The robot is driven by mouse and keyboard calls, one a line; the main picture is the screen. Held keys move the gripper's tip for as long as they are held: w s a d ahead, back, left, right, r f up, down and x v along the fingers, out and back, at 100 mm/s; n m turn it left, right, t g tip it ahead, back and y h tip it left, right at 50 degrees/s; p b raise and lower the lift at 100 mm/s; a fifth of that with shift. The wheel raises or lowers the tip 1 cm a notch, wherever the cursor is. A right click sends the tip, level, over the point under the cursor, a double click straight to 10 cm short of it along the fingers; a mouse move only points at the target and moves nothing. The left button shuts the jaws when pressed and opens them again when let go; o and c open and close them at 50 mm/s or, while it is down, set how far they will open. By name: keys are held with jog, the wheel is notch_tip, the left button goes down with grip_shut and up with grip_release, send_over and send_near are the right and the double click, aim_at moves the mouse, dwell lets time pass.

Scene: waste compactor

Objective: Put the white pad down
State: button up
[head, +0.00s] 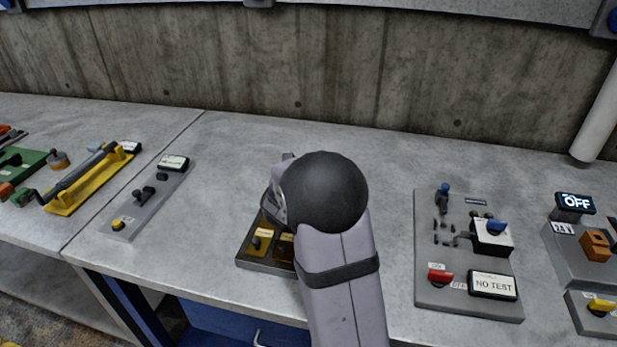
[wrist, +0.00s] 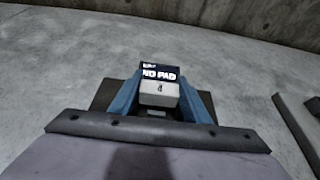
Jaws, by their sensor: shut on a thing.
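The white pad (wrist: 157,97) is a pale block with a small dark mark on its face, between the two blue fingers of my gripper (wrist: 161,91) in the wrist view. My gripper is shut on it. Just beyond the pad is a black display (wrist: 160,73) reading "NO PAD". A dark plate (wrist: 107,95) shows behind the fingers; I cannot tell whether the pad touches it. In the head view my arm hides the pad and the fingers, above a dark panel (head: 258,262) with yellow parts on the bench.
The grey bench (head: 225,160) is clear behind my arm up to the concrete wall (head: 240,70). A grey panel with a "NO TEST" display (head: 493,285) stands to the right, and a narrow grey panel (head: 152,200) to the left. An "OFF" display (head: 575,203) is at far right.

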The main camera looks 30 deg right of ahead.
jog(key=shift+f+b, duration=0.5)
jog(key=shift+b, duration=0.05)
jog(key=shift+s+f, duration=0.15)
jog(key=shift+f, duration=0.05)
jog(key=o, duration=1)
jog(key=shift+a, duration=0.1)
jog(key=shift+o, duration=0.2)
jog(key=shift+f, duration=0.15)
jog(key=shift+r+p, duration=0.8)
jog(key=shift+p, duration=0.15)
jog(key=v, duration=1.1)
jog(key=shift+s+a+r+b, duration=0.2)
jog(key=shift+a+r+b, duration=0.05)
jog(key=shift+r+b, duration=0.15)
